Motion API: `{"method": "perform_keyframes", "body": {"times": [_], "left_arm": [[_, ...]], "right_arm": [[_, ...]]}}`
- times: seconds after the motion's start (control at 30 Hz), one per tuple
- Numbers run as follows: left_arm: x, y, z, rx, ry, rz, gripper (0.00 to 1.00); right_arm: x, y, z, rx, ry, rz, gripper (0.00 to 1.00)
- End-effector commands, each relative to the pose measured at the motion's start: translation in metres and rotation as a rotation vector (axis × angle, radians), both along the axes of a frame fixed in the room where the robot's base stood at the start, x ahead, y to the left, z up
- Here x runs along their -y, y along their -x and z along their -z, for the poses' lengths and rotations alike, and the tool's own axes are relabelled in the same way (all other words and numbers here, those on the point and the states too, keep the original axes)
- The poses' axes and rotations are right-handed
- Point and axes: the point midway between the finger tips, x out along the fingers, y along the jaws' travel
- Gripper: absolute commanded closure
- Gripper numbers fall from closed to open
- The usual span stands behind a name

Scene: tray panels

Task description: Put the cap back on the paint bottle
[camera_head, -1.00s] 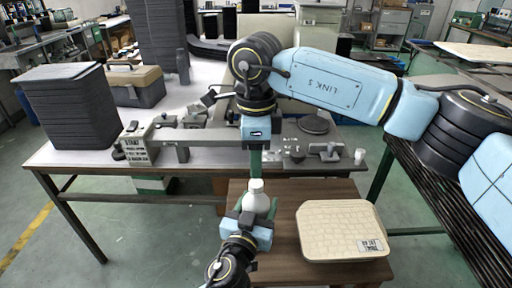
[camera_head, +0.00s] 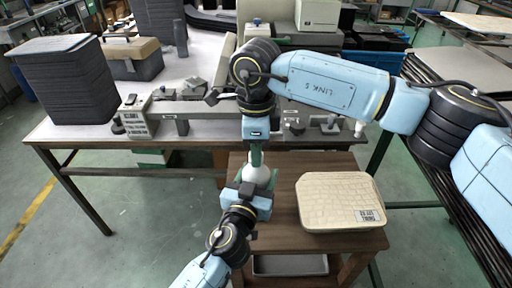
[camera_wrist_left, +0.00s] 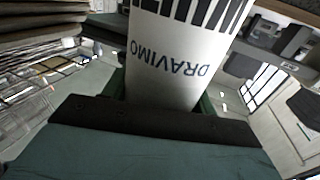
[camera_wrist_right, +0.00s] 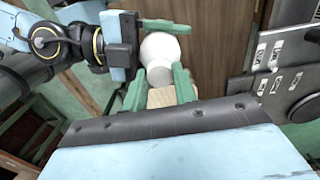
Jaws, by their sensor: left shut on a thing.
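The white paint bottle (camera_head: 258,174) stands upright above the brown stool, with the black print "DRAVIMO" on it in the left wrist view (camera_wrist_left: 180,60). My left gripper (camera_head: 247,196) is shut around its body. My right gripper (camera_head: 256,157) points down directly over the bottle's top. In the right wrist view its green fingers (camera_wrist_right: 160,90) are apart, with a small beige piece, which looks like the cap (camera_wrist_right: 162,98), between them. The bottle's white shoulder (camera_wrist_right: 160,48) shows just beyond the fingertips. The fingers hide the bottle's mouth in the head view, so I cannot tell whether cap and bottle touch.
A beige case (camera_head: 340,203) with a label lies on the brown stool (camera_head: 292,172), close to the right of the bottle. Behind is a workbench (camera_head: 80,133) with a metal fixture, small parts and a stack of dark panels (camera_head: 68,85). A slatted rack stands at right.

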Motion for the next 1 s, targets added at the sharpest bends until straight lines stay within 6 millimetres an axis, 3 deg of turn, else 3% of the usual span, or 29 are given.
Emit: {"method": "perform_keyframes", "body": {"times": [0.03,0.13,0.33,0.37,0.53,0.83,1.0], "left_arm": [[0.0,0.0,0.0,0.0,0.0,0.0,1.0],[0.0,0.0,0.0,0.0,0.0,0.0,1.0],[0.0,0.0,0.0,0.0,0.0,0.0,1.0],[0.0,0.0,0.0,0.0,0.001,0.0,1.0],[0.0,0.0,0.0,0.0,0.0,0.0,1.0],[0.0,0.0,0.0,0.0,0.0,0.0,1.0],[0.0,0.0,0.0,0.0,0.0,0.0,1.0]], "right_arm": [[0.0,0.0,0.0,0.0,0.0,0.0,0.88],[0.0,0.0,0.0,0.0,0.0,0.0,1.0],[0.0,0.0,0.0,0.0,0.0,0.003,1.0],[0.0,0.0,0.0,0.0,0.0,0.003,0.72],[0.0,0.0,0.0,0.0,0.0,0.003,0.5],[0.0,0.0,-0.001,0.001,0.0,0.003,0.48],[0.0,-0.001,-0.019,0.003,-0.001,0.003,0.48]]}}
